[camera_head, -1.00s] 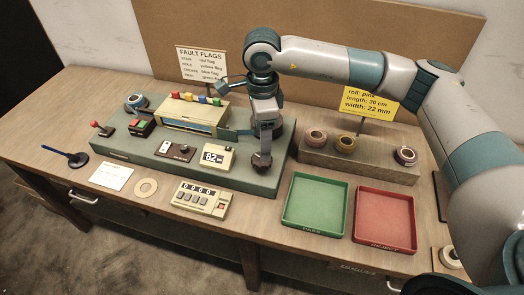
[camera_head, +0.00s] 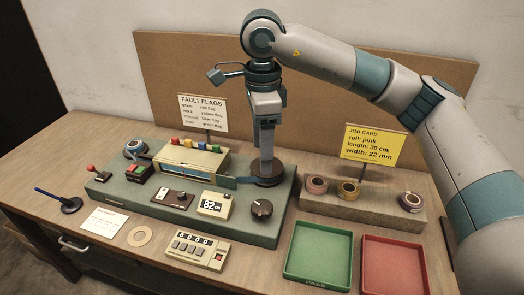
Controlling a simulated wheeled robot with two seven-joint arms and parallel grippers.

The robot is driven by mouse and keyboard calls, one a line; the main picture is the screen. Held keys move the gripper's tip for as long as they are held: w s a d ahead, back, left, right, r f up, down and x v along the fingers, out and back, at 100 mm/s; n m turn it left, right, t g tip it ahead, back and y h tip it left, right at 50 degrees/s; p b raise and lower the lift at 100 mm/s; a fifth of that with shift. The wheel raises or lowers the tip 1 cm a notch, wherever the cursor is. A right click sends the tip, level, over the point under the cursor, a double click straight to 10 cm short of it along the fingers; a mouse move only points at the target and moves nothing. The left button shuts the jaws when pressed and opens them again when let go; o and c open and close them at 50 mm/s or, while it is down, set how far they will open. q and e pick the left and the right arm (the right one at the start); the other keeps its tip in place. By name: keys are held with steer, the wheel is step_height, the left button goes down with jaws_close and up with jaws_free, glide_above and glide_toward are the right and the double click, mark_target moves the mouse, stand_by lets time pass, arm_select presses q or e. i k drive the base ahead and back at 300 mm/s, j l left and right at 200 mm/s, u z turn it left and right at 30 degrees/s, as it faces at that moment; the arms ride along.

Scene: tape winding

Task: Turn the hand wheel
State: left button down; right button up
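A dark round disc (camera_head: 268,180), with a blue strip running to it from the left, sits at the right rear of the green machine base (camera_head: 230,228). A dark knob (camera_head: 262,208) stands in front of it on the same base. I cannot tell which of the two is the hand wheel. My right gripper (camera_head: 267,155) points down at the disc, its lower end overlapping the disc in the picture. Contact and finger opening cannot be made out. The knob is uncovered. My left gripper is not in view.
A display reading 82 (camera_head: 214,205) stands left of the knob, and a counter (camera_head: 196,250) in front. Green (camera_head: 320,226) and red (camera_head: 395,241) trays lie at the front right. Sign cards stand behind.

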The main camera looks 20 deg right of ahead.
mark_target(261, 209)
steer(key=k+l+u, duration=0.15)
steer(key=l+u, duration=0.2)
steer(key=k+l+u, duration=0.2)
steer(key=u, duration=0.2)
steer(key=k+l+u, duration=0.2)
steer(key=u, duration=0.15)
